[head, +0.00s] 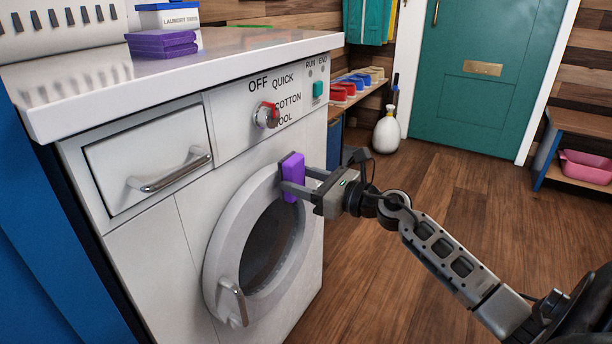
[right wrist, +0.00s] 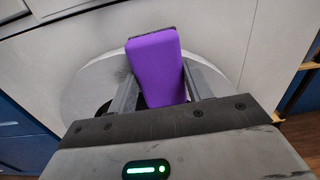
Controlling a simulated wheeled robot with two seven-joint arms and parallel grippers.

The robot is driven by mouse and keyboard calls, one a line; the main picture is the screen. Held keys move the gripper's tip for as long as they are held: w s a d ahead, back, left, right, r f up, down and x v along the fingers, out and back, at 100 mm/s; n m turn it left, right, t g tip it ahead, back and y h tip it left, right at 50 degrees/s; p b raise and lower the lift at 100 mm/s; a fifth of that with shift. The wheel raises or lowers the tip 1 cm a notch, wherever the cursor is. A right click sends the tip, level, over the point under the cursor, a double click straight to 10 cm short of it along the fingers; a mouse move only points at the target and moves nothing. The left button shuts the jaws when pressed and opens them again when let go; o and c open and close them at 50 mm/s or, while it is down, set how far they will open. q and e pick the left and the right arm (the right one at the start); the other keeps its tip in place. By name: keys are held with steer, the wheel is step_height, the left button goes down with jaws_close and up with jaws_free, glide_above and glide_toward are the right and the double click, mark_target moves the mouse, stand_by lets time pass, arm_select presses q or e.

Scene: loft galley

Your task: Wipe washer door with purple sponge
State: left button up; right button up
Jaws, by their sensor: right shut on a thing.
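The purple sponge (head: 292,177) is held upright between the fingers of my right gripper (head: 300,181). It is at the upper right rim of the round washer door (head: 222,237) and appears to touch or nearly touch it. In the right wrist view the sponge (right wrist: 155,68) sits between both fingers of the gripper (right wrist: 152,88), with the pale door ring (right wrist: 80,88) behind it. The door is closed, with dark glass and a handle at lower left. The white washer (head: 165,250) stands under a white counter. My left gripper is not in view.
The drawer handle (head: 170,172) and red-marked dial (head: 266,115) stick out from the washer front. The wooden floor (head: 440,180) at right is clear.

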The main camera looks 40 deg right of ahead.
steer(key=a, duration=0.1)
steer(key=a+p, duration=0.1)
steer(key=s+a, duration=0.1)
steer(key=shift+s+f+p, duration=0.1)
steer(key=shift+f+p, duration=0.2)
steer(key=shift+s+a+r+p, duration=0.1)
steer(key=shift+s+a+p, duration=0.3)
steer(key=shift+a+p, duration=0.4)
steer(key=shift+s+a+p, duration=0.35)
steer(key=shift+a+p, duration=0.1)
steer(key=shift+a, duration=0.5)
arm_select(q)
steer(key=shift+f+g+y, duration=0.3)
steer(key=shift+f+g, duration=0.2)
arm_select(e)
steer(key=shift+a, duration=0.1)
steer(key=shift+s+d, duration=0.3)
steer(key=shift+s, duration=0.25)
arm_select(q)
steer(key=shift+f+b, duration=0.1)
steer(key=shift+b, duration=0.9)
arm_select(e)
steer(key=shift+v, duration=2.45)
